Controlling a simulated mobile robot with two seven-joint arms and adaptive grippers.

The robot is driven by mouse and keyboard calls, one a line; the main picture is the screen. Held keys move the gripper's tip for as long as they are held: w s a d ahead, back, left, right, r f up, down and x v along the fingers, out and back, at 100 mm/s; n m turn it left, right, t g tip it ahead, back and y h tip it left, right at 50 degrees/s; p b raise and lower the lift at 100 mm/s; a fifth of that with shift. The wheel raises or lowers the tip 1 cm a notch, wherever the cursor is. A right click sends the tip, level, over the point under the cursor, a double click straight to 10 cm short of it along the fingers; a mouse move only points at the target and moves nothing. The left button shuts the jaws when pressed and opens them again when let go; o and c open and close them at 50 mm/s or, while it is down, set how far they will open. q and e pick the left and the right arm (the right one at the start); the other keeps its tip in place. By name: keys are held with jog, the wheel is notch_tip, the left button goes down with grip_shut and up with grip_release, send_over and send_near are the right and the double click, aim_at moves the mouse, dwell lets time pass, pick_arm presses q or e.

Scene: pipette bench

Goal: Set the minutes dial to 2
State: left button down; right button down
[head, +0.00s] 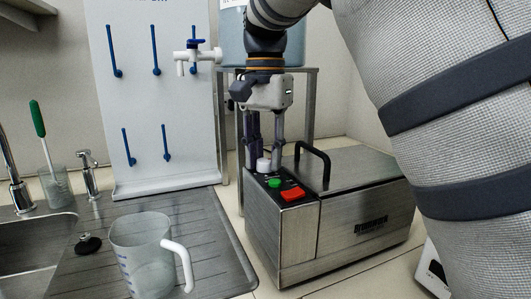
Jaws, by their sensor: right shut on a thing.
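A metal box-shaped machine (284,240) stands on the bench and carries a small control panel on its top left end. A white dial knob (263,165) sits at the back of this panel, behind a green button (274,183) and a red switch (292,196). My right gripper (264,160) points straight down from above, with its fingers on either side of the white knob, shut on it. The dial's markings and its setting are too small to read. My left gripper is not in view.
A black lid handle (313,160) rises just right of the gripper. A clear jug (140,256) stands on the drainboard at front left. A white pegboard (155,90) and a metal stand (312,108) are behind. A white tap (196,56) sticks out near my wrist.

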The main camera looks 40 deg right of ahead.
aim_at(265, 160)
dwell(0.3)
jog(key=c, duration=1.6)
grip_release()
jog(key=shift+o, duration=0.2)
notch_tip(265, 160, up, 12)
